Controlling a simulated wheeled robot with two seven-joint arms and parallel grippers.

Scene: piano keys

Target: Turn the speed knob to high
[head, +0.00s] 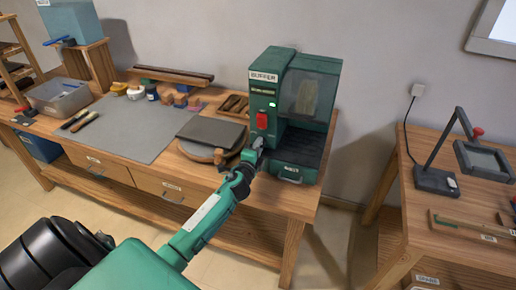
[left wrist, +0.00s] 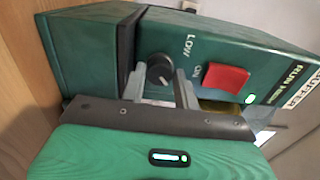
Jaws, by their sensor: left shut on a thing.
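The green buffer machine (head: 263,88) stands at the back right of the workbench. Its dark round speed knob (left wrist: 160,70) shows in the left wrist view, with a white pointer mark and the word LOW printed near it. My left gripper (left wrist: 160,88) is at the machine's front with its two grey fingers on either side of the knob, shut on it. In the head view my left gripper (head: 258,145) hides the knob. A red switch (left wrist: 226,77) marked ON is beside the right finger. My right gripper is not in view.
A small green light (head: 272,104) glows above the red switch. A round wooden board with a dark slab (head: 212,132) lies just left of my gripper. A drawer with a handle (head: 290,172) is at the machine's base. The grey mat (head: 135,125) is mostly clear.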

